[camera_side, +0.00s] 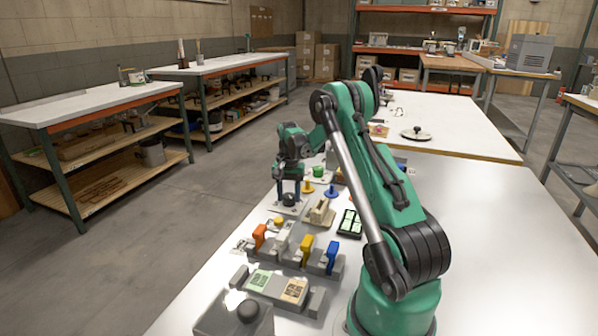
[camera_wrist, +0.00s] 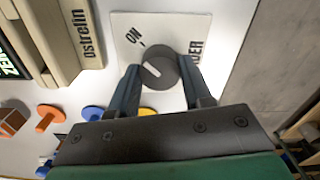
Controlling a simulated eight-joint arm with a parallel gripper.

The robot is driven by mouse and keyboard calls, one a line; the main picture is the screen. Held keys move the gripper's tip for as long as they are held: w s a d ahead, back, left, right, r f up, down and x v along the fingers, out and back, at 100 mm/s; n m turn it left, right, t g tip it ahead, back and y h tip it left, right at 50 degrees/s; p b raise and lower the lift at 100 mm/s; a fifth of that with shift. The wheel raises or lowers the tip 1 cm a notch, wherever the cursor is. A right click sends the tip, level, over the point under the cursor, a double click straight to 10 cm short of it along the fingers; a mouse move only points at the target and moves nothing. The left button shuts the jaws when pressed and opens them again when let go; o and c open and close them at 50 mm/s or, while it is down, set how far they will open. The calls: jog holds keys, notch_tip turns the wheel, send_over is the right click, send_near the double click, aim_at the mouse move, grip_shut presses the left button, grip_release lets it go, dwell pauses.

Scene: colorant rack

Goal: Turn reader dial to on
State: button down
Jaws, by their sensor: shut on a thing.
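The reader dial is a round dark grey knob (camera_wrist: 158,74) with a white pointer mark on it. It sits on a white plate (camera_wrist: 128,24) printed with "ON" and a partly covered word ending in "DER". The pointer mark is directed to the left and slightly up in the wrist view, and a short tick stands beside "ON" above it. My gripper (camera_wrist: 163,80) is shut on the knob, one finger on each side. In the side view the knob (camera_side: 289,199) sits under my gripper (camera_side: 289,187).
A beige box (camera_wrist: 65,30) lettered "ostrelin" stands left of the plate in the wrist view. Orange (camera_wrist: 48,117) and blue (camera_wrist: 92,113) pegs lie below it. In the side view a grey rack (camera_side: 290,259) holds coloured blocks. The table edge runs close to the plate.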

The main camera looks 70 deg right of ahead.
aim_at(289, 196)
dwell(0.4)
jog(key=shift+c, duration=1.8)
grip_release()
jog(key=shift+r, duration=0.1)
jog(key=shift+r, duration=2.75)
